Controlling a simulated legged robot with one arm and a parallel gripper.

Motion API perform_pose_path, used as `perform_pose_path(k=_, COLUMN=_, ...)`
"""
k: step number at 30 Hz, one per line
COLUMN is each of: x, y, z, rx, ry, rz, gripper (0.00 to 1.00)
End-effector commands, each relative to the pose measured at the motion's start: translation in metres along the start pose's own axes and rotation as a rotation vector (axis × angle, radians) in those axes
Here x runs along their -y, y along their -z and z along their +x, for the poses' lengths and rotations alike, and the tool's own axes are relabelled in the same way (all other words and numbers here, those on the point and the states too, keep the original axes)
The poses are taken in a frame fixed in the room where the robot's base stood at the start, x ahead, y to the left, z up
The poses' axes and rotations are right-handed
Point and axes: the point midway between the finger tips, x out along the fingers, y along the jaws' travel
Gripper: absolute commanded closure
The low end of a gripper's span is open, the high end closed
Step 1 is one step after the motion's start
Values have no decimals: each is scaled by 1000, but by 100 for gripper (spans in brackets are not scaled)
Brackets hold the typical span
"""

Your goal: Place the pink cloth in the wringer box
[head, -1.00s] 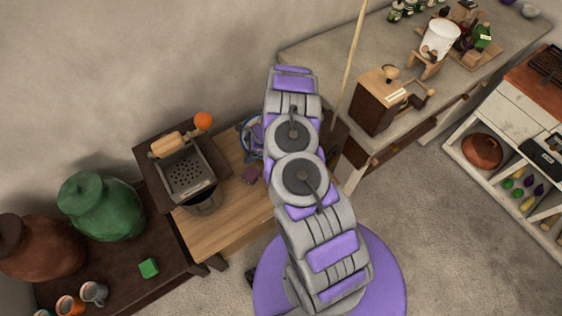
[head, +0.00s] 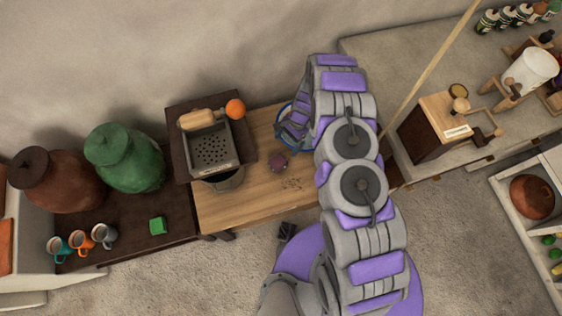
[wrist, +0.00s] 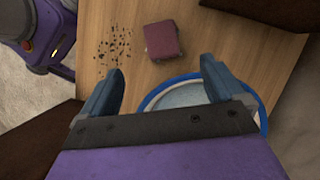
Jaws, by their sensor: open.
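The pink cloth, a dark pink folded block (head: 278,162), lies on the wooden table, left of my arm. In the wrist view the cloth (wrist: 162,40) sits just beyond my gripper (wrist: 163,68), roughly in line with the space between the fingers. My gripper is open and empty, with its fingers apart over the edge of a blue-rimmed dish. In the head view my arm largely hides the gripper. The wringer box, a grey metal box with a perforated plate (head: 211,152) and a wooden roller (head: 196,119), stands left of the cloth.
The blue-rimmed dish (wrist: 264,125) is partly hidden under my gripper. Dark crumbs (wrist: 115,50) lie beside the cloth. Bare wood (head: 245,200) is free in front.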

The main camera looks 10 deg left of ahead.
Motion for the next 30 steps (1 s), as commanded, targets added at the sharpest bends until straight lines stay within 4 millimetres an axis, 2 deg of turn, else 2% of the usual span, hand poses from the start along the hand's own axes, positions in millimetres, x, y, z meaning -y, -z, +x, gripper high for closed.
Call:
perform_pose_path(k=1, x=0, y=0, z=13, rx=1, ry=-1, rz=0, gripper=4)
perform_pose_path(k=3, x=0, y=1, z=27, rx=-1, ry=0, rz=0, gripper=4)
perform_pose_path(k=9, x=-2, y=2, z=58, rx=3, ry=2, rz=0, gripper=4)
perform_pose_path(k=19, x=1, y=2, z=77, rx=0, ry=4, rz=0, gripper=4)
perform_pose_path(k=27, x=1, y=7, z=115, rx=0, ry=2, rz=2, gripper=4)
perform_pose_path(k=30, x=2, y=7, z=121, rx=0, ry=4, rz=2, gripper=4)
